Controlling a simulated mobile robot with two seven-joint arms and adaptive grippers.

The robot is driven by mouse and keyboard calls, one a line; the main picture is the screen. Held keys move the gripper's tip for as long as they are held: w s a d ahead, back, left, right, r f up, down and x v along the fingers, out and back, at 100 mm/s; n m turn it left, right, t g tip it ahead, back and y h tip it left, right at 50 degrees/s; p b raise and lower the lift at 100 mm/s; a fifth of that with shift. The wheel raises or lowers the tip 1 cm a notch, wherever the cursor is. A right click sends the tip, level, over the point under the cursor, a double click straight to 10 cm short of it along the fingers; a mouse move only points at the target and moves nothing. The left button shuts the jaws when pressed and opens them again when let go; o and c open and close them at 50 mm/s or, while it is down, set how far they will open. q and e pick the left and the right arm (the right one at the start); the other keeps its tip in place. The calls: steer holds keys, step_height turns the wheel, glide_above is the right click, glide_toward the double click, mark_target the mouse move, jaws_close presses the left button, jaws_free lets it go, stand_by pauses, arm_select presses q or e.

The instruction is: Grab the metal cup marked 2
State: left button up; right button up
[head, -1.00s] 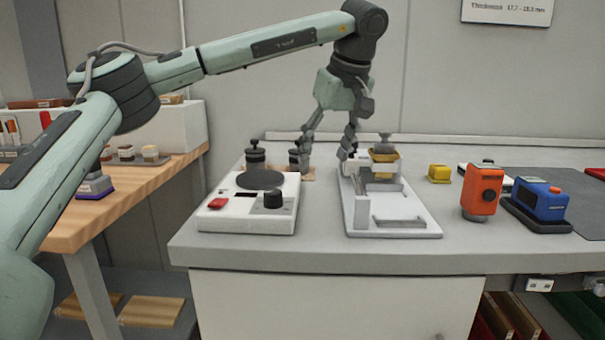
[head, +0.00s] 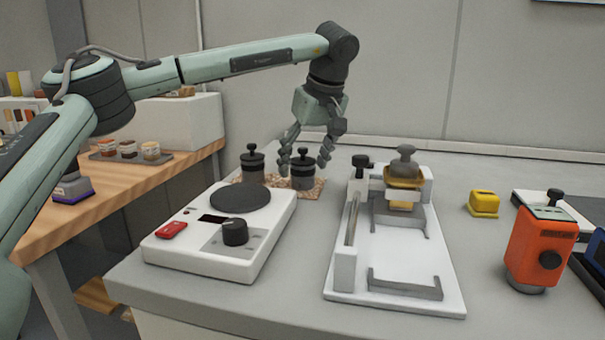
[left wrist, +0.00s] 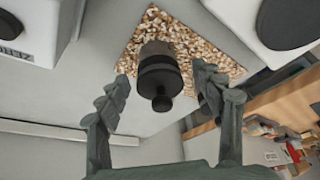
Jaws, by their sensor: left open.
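Two metal cups with black knobbed lids stand upright on a speckled cork mat (head: 314,190) behind the round-plate device. One is the left cup (head: 252,164); the other is the right cup (head: 302,174). No number can be read on either, so I cannot tell which is marked 2. My left gripper (head: 304,163) points down, open, with its fingers on either side of the right cup's lid. In the left wrist view one cup (left wrist: 158,60) shows between the spread fingers (left wrist: 161,84), with no clear contact. My right gripper is out of view.
A white device with a round dark plate (head: 240,199) and knob stands front left of the cups. A white coater frame (head: 400,260) stands to the right. A small yellow block (head: 483,204) and an orange device (head: 540,250) are farther right.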

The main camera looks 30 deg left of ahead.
arm_select(q)
steer(key=shift+x, duration=1.15)
steer(key=c, duration=1.4)
